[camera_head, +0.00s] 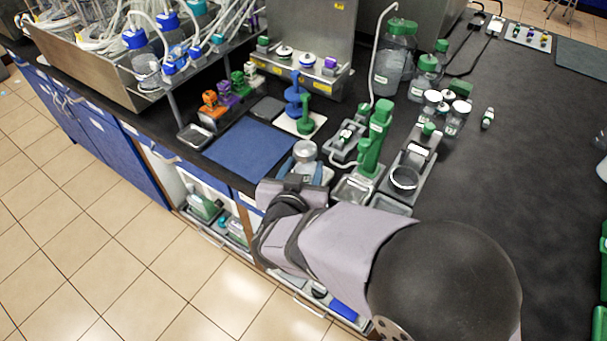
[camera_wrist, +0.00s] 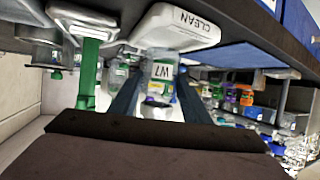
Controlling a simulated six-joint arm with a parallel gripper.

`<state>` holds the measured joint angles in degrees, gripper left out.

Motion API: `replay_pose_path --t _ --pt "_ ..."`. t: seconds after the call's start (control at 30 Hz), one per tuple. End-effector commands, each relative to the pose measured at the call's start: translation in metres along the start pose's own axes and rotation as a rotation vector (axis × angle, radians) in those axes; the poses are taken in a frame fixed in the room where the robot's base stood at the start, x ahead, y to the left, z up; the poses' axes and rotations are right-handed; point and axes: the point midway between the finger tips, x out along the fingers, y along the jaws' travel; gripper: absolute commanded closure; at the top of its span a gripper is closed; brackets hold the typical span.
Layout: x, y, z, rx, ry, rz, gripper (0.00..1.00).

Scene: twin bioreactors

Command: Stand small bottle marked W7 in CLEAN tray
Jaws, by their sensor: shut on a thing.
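My gripper (camera_head: 304,168) is low over the front edge of the black bench, beside the blue mat. It is shut on the small clear bottle marked W7 (camera_wrist: 162,72), which also shows in the head view (camera_head: 304,151) with its pale cap up. The wrist view is upside down; there the two dark fingers of my gripper (camera_wrist: 158,92) hold the bottle's sides. The white CLEAN tray (camera_wrist: 192,27) is directly at the bottle's base, its lettering on the front wall. The bottle looks upright. I cannot tell whether its base touches the tray floor.
Several green-capped and white-capped bottles (camera_head: 427,70) stand behind. The blue mat (camera_head: 248,147) at left is clear.

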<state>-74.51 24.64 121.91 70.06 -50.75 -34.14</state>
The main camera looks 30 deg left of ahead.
Motion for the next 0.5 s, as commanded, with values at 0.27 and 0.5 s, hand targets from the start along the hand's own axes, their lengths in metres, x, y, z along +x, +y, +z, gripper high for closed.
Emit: replay_pose_path --t 0.27,0.5 --pt "0.008 0.000 0.019 0.001 0.001 0.000 0.83" --pt "0.008 0.000 0.019 0.001 0.001 0.000 0.83"
